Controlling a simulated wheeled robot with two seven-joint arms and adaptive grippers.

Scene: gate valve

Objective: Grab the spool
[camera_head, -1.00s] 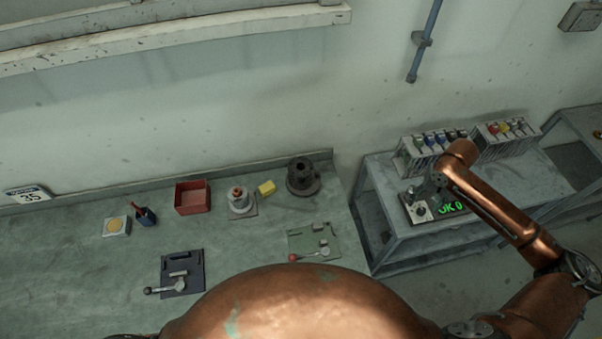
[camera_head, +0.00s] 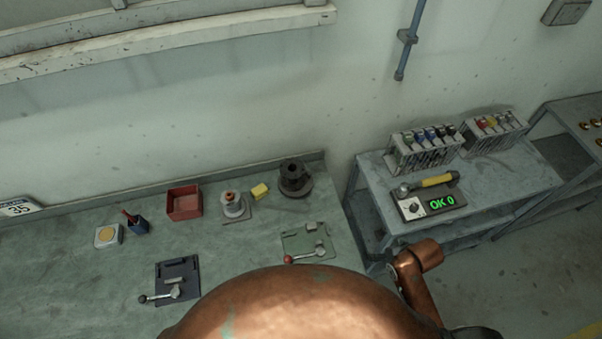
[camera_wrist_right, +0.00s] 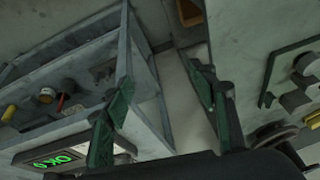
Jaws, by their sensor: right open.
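A dark flanged cylinder (camera_head: 294,180) stands upright at the back right of the left bench in the head view. A smaller pale round piece with an orange top (camera_head: 232,204) sits on a square plate to its left. I cannot tell for sure which is the spool. My right gripper (camera_wrist_right: 160,106) shows two green fingers spread apart with nothing between them in the right wrist view. In the head view my right arm is low, at the gap between the benches, and its fingers are not clearly visible. My left gripper is not in view.
A green fixture (camera_head: 306,242), dark fixture (camera_head: 177,280), red bin (camera_head: 184,202) and yellow block (camera_head: 260,191) are on the left bench (camera_head: 60,270). The right bench (camera_head: 520,180) holds an "OK 0" box (camera_head: 430,205), a yellow-handled tool (camera_head: 438,181) and bottle racks (camera_head: 425,151).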

